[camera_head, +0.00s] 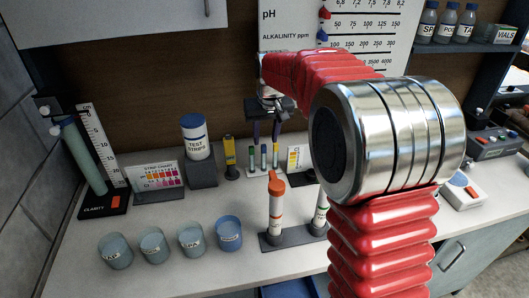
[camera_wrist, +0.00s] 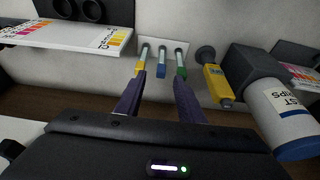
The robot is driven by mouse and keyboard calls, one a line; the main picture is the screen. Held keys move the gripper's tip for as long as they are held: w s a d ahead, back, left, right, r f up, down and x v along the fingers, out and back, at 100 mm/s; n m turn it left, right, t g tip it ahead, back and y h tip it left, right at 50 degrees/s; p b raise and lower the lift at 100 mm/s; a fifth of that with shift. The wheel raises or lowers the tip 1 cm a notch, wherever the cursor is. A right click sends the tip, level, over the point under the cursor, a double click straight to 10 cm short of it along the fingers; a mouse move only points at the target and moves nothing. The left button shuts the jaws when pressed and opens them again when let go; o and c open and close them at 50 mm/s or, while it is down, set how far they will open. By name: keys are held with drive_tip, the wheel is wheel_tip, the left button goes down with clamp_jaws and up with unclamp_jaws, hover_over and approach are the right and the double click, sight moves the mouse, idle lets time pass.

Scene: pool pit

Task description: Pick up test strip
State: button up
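Three slim strips stand upright in a small white holder (camera_head: 257,172), with a yellow, a blue and a green end in the wrist view. They are the yellow-ended strip (camera_wrist: 142,56), the blue-ended strip (camera_wrist: 162,62) and the green-ended strip (camera_wrist: 180,62). My gripper (camera_head: 265,138) is above and close to them, with its dark purple fingers apart. In the wrist view my gripper (camera_wrist: 159,82) has the blue-ended strip between its fingertip lines. The outer strips lie nearly in line with the fingertips; I cannot tell whether they touch.
The white test strips bottle (camera_head: 196,140) stands on a dark block left of the holder. A yellow device (camera_head: 230,158) is between them. A colour chart (camera_head: 297,158) stands close on the right. A tube rack (camera_head: 275,240) and several blue cups (camera_head: 191,238) are in front.

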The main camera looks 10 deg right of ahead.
sight(264, 146)
drive_tip(key=x, duration=0.4)
drive_tip(key=shift+w+a+f, duration=0.1)
drive_tip(key=shift+f, duration=0.3)
drive_tip(key=shift+c, duration=0.5)
clamp_jaws()
